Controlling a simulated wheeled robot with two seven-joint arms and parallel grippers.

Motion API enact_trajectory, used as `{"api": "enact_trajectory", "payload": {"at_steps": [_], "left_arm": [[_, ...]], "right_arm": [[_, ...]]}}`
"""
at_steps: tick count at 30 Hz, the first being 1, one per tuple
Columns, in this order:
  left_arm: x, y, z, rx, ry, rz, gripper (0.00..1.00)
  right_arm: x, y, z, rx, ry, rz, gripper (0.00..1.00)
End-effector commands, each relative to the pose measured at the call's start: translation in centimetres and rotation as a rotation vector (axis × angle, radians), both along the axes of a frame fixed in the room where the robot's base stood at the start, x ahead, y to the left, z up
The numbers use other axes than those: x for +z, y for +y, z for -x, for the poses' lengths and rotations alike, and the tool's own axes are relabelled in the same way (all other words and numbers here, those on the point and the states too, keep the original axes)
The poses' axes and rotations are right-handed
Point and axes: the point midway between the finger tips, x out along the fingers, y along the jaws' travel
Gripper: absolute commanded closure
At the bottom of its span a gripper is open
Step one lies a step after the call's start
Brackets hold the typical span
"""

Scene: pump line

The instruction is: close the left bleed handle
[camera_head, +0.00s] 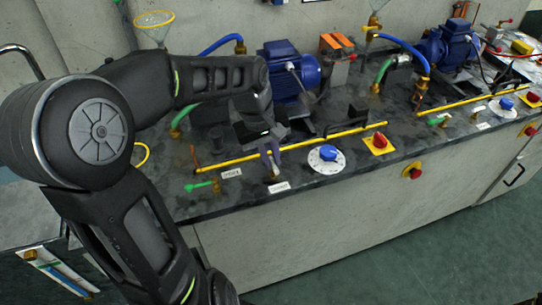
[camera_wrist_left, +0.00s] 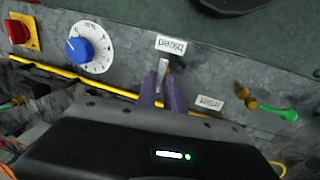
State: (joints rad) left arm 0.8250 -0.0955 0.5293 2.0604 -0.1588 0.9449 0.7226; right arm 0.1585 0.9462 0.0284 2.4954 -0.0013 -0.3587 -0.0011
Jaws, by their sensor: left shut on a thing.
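The left bleed handle is a pale metal lever, seen in the left wrist view (camera_wrist_left: 162,74) beside an upside-down label (camera_wrist_left: 171,44) that reads "bleed". My left gripper (camera_wrist_left: 162,92) has its purple fingers on both sides of the lever and is shut on it. In the head view, my left gripper (camera_head: 270,160) reaches down to the front of the dark bench top, just above the bleed label (camera_head: 279,187). The fingers and arm hide most of the handle there. My right gripper is in neither view.
A blue dial (camera_head: 328,153) and a red knob on a yellow plate (camera_head: 379,141) sit right of the handle. A green lever (camera_head: 199,186) is to its left. A yellow rail (camera_head: 330,134) runs just behind. A blue motor (camera_head: 290,70) stands at the back.

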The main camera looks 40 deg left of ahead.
Motion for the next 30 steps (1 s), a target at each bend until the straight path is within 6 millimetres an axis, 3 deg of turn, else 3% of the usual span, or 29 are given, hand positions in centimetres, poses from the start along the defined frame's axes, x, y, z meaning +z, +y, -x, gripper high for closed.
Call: {"api": "enact_trajectory", "payload": {"at_steps": [17,30], "left_arm": [[0.2,0.0,-0.1,-0.092,-0.001,0.001,1.0],[0.3,0.0,-0.4,-0.432,0.0,0.001,1.0]], "right_arm": [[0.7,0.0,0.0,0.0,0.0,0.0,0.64],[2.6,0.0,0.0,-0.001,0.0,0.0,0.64]]}}
